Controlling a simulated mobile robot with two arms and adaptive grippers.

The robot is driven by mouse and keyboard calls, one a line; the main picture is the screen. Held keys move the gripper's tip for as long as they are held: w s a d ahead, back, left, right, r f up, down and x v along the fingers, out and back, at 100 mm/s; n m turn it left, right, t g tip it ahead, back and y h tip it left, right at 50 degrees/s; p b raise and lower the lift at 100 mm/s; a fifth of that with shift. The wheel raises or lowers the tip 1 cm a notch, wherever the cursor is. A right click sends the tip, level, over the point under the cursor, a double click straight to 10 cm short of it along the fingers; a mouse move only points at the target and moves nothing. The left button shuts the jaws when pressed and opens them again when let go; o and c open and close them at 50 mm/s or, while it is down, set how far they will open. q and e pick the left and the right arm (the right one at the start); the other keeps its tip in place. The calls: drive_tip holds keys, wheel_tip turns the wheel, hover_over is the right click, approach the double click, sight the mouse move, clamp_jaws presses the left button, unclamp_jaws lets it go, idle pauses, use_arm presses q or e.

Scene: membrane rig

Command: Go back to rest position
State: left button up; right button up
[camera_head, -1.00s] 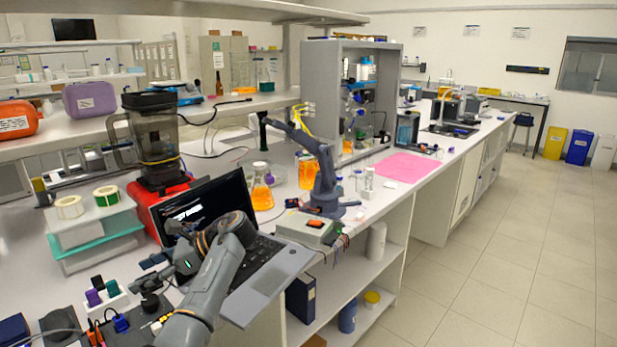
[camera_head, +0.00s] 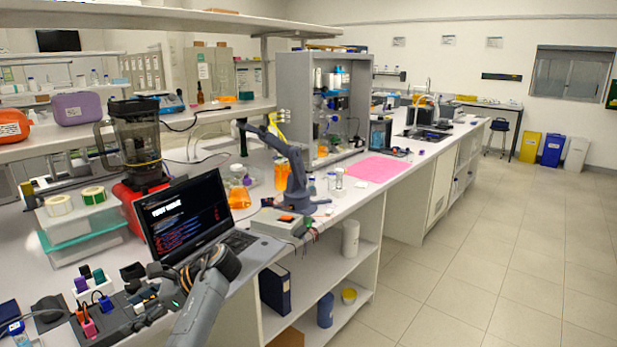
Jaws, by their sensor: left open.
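My left arm (camera_head: 203,305) rises from the bottom edge in front of the laptop. Its dark wrist bends left, and my left gripper (camera_head: 162,270) is open beside the laptop's lower left corner, above the bench. It is small and dark against the devices behind it, and I see nothing held in it. The open laptop (camera_head: 185,215) stands on the bench with text on its screen, and my wrist hides part of its keyboard. My right gripper is not in view.
A small grey robot arm (camera_head: 297,185) and orange flasks (camera_head: 239,195) stand beyond the laptop. A blender (camera_head: 137,140) is behind it. Dark modules with coloured plugs (camera_head: 100,305) lie at the lower left. A pink mat (camera_head: 378,168) lies farther along the bench. The tiled floor (camera_head: 480,270) at right is clear.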

use_arm(q)
drive_tip(key=s+d+f+n+t+h, duration=0.2)
drive_tip(key=s+d+f+n+h, duration=0.1)
drive_tip(key=s+f, duration=0.55)
drive_tip(key=s+d+f+n+t+h, duration=0.25)
drive_tip(key=s+f, duration=0.35)
drive_tip(key=f, duration=0.6)
drive_tip(key=s+d+r+n+t+h, duration=0.1)
drive_tip(key=s+d+n+h, duration=0.3)
drive_tip(key=s, duration=0.6)
drive_tip(key=s+d+r+n+t+h, duration=0.1)
drive_tip(key=s+d+n+h, duration=0.2)
drive_tip(key=s+d, duration=0.55)
wheel_tip(320, 180, down, 25)
drive_tip(key=s+a+g, duration=0.2)
drive_tip(key=s, duration=0.1)
drive_tip(key=s+a+f+g, duration=0.1)
drive_tip(key=s+a+f, duration=0.1)
drive_tip(key=s+f, duration=1.5)
drive_tip(key=shift+a, duration=0.4)
